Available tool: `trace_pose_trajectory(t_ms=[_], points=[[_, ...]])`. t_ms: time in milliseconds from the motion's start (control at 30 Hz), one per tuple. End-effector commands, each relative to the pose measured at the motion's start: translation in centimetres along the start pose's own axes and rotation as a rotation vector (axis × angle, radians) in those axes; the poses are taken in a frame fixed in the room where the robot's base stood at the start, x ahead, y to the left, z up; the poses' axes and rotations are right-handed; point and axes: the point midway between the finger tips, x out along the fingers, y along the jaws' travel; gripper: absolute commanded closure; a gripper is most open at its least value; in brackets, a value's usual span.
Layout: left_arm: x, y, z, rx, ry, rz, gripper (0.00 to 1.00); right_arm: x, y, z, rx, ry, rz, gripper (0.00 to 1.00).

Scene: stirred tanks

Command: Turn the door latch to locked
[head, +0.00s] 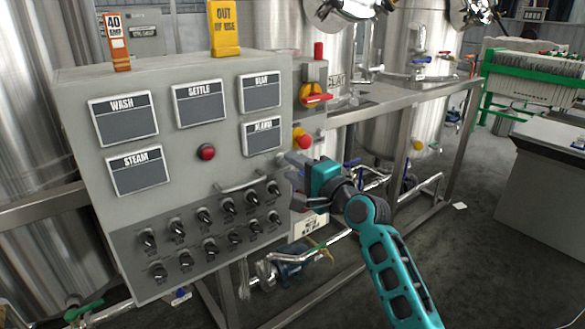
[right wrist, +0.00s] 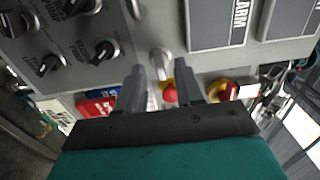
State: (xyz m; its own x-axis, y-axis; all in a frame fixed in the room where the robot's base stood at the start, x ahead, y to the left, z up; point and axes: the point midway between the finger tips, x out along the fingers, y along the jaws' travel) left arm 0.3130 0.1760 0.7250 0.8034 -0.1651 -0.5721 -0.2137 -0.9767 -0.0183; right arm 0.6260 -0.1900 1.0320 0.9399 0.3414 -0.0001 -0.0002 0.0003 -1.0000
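The grey control cabinet (head: 180,65) fills the left half of the head view, with its labelled door front facing me. A small silver lever (right wrist: 160,62), apparently the door latch, shows near the door's edge in the right wrist view. It lies just beyond and between my right gripper's fingertips (right wrist: 161,72); I cannot tell whether they touch it. My left gripper is not in view.
A bar handle (head: 236,185) and several black knobs (head: 205,216) are on the door. A red-and-yellow rotary switch (head: 313,95) and a red emergency button (head: 302,140) sit close to the right gripper. A steel frame (head: 400,98) and tanks stand behind.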

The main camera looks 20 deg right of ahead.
Motion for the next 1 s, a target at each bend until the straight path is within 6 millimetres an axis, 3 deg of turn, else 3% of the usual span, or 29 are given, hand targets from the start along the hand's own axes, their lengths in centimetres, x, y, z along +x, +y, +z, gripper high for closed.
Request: trace_pose_trajectory(t_ms=[433, 800, 1000], points=[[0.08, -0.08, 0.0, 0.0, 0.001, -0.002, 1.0, 1.11, 0.0, 0.04, -0.001, -0.001, 0.0, 0.64], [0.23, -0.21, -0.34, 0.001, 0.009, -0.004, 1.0, 1.08, 0.0, 0.03, -0.001, 0.0, 0.0, 0.98], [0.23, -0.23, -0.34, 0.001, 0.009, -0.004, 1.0, 1.07, 0.01, 0.02, -0.001, 0.0, 0.0, 1.0]])
